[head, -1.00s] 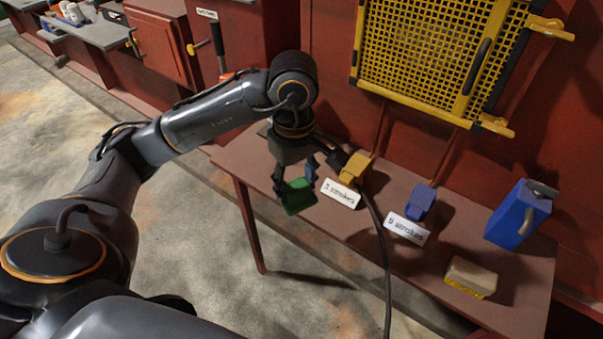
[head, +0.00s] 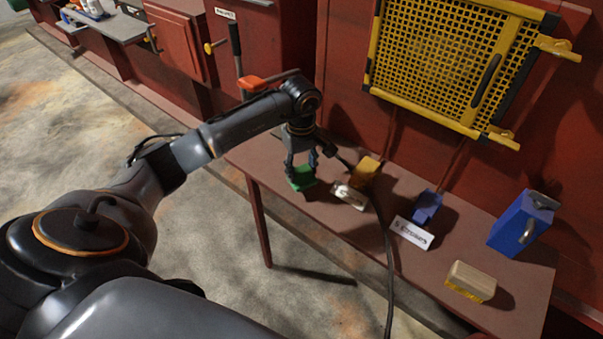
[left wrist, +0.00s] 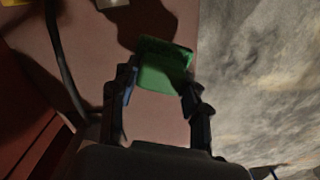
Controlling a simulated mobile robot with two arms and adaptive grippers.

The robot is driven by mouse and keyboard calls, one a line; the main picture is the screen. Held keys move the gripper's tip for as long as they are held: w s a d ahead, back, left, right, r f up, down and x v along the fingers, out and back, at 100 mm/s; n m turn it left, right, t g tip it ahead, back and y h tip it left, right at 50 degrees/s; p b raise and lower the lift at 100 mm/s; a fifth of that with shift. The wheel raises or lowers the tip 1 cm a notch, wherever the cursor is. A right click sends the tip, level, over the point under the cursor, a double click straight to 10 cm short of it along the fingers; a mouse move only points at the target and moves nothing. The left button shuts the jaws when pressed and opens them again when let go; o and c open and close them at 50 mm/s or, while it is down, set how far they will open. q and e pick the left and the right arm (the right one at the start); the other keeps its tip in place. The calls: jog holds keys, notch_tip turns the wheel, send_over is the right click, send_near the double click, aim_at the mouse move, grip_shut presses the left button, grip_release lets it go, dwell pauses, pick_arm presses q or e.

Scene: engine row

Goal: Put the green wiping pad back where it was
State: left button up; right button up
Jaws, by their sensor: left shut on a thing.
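The green wiping pad (head: 301,178) is held between the fingers of my left gripper (head: 301,169), at the left end of the red-brown bench (head: 262,160). In the left wrist view the green pad (left wrist: 163,70) spans the gap between the two fingers of the left gripper (left wrist: 158,94), with dark shadow beside it. I cannot tell whether the pad touches the bench top. My right gripper is not in view.
On the bench are a yellow block (head: 367,170), a card (head: 349,196), a blue block (head: 428,206), a "5 strokes" card (head: 411,233), a tan-and-yellow brush (head: 471,281) and a blue can (head: 520,225). A dark hose (head: 389,262) hangs across the front edge. A yellow mesh panel (head: 455,62) is above.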

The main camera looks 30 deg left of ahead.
aim_at(302, 169)
pick_arm(q)
notch_tip(302, 169, down, 2)
jog(key=shift+f+p, duration=0.15)
jog(key=shift+p, duration=0.3)
jog(key=shift+f, duration=0.15)
jog(key=o, duration=1)
notch_tip(302, 169, up, 11)
jog(key=b, duration=0.2)
jog(key=shift+f+b, duration=0.2)
jog(key=shift+b, duration=0.15)
jog(key=shift+r, duration=0.75)
jog(key=shift+d+f, duration=0.1)
